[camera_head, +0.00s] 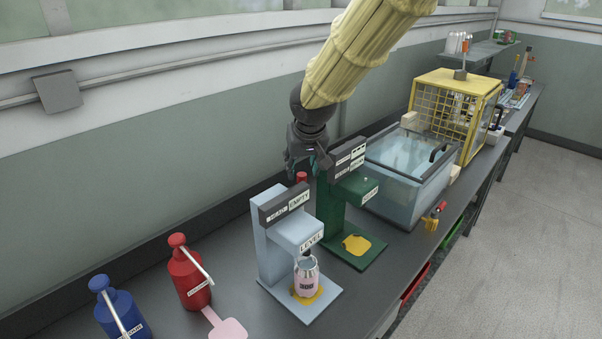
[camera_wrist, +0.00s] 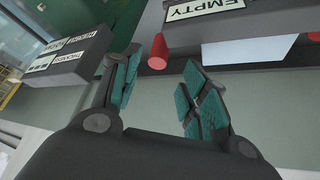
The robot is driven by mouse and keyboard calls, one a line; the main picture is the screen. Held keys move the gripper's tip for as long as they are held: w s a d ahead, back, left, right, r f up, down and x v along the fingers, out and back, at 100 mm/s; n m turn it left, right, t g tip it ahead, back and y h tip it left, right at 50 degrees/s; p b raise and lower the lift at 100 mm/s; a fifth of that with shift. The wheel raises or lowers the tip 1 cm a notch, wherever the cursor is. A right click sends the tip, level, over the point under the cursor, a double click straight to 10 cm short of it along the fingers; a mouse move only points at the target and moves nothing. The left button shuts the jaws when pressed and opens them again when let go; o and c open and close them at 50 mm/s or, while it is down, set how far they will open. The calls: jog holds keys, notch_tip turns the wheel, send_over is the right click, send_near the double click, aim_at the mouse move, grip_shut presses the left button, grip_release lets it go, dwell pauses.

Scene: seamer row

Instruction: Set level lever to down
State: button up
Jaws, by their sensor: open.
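The light blue LEVEL station (camera_head: 268,232) stands on the bench, with a dark panel (camera_head: 284,203) reading EMPTY on top. The red lever knob (camera_head: 302,177) sticks up at the panel's back right; in the wrist view the red knob (camera_wrist: 157,52) shows just beyond my fingertips, near the EMPTY sign (camera_wrist: 205,8). My gripper (camera_head: 307,163) is open and empty, pointing down at the knob. In the wrist view its teal-padded fingers (camera_wrist: 160,78) are spread on either side of the knob's line. I cannot tell whether they touch it. The lever's shaft is mostly hidden.
A pink-and-silver can (camera_head: 306,280) stands on the LEVEL station's base. A green station (camera_head: 336,222) stands close on the right, its dark panel (camera_wrist: 70,58) near my left finger. A glass-sided tank (camera_head: 405,190), yellow cage (camera_head: 455,105), red bottle (camera_head: 187,275) and blue bottle (camera_head: 118,315) share the bench.

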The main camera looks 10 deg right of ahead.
jog(key=shift+v, duration=2.65)
